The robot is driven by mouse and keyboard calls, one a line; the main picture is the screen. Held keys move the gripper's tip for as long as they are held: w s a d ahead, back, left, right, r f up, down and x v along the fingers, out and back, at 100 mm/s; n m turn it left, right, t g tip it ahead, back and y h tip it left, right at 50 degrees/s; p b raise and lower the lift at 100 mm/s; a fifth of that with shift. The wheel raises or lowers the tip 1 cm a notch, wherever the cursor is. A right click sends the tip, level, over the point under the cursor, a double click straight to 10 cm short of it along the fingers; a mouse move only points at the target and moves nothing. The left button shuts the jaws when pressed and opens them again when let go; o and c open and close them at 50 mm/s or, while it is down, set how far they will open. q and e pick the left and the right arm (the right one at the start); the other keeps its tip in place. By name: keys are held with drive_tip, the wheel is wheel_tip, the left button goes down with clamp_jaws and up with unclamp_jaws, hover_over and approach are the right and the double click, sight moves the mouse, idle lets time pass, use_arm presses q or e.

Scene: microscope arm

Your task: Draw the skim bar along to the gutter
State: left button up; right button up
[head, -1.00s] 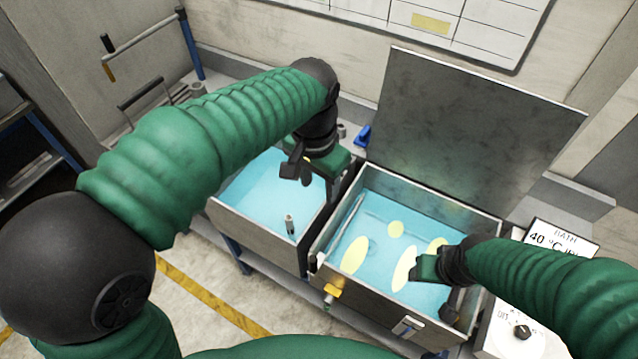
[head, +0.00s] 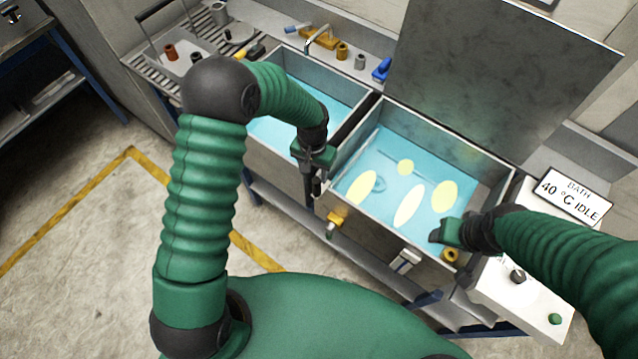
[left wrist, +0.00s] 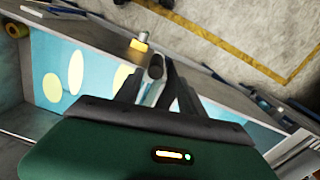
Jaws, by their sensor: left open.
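The skim bar (head: 361,151) is a thin pale rod lying across the left end of the blue bath. Its dark handle (left wrist: 155,66) shows in the left wrist view by the front wall. My left gripper (head: 311,190) points down at the bath's front left corner; its open fingers (left wrist: 160,92) are around or beside the handle, which I cannot tell. Several yellow patches (head: 409,206) float right of the bar. A grey strip at the bath's right end, apparently the gutter (head: 484,192), is partly hidden by my right gripper (head: 440,235), whose jaws are unclear.
The bath's raised lid (head: 480,85) stands behind it. A second blue tank (head: 268,132) adjoins on the left. A yellow tap (head: 336,218) juts from the bath's front, and a control box (head: 520,290) with a display (head: 572,195) stands at right. Floor in front is open.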

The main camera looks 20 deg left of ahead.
sight(319, 187)
use_arm(q)
wheel_tip(319, 187, down, 8)
drive_tip(key=d+p, duration=0.1)
drive_tip(key=d, duration=0.1)
drive_tip(key=shift+s+d+r+p, duration=0.15)
drive_tip(key=shift+s+p, duration=0.05)
drive_tip(key=shift+p, duration=0.1)
drive_tip(key=shift+a, duration=0.3)
drive_tip(key=shift+c, duration=0.9)
drive_tip(key=shift+a, duration=1.05)
clamp_jaws()
drive_tip(key=shift+d, duration=0.9)
drive_tip(key=shift+w+a, duration=0.1)
drive_tip(key=shift+a, duration=0.45)
use_arm(e)
drive_tip(key=r, duration=0.1)
drive_tip(key=a+r, duration=0.1)
drive_tip(key=shift+s+r, duration=0.25)
drive_tip(key=shift+r, duration=0.05)
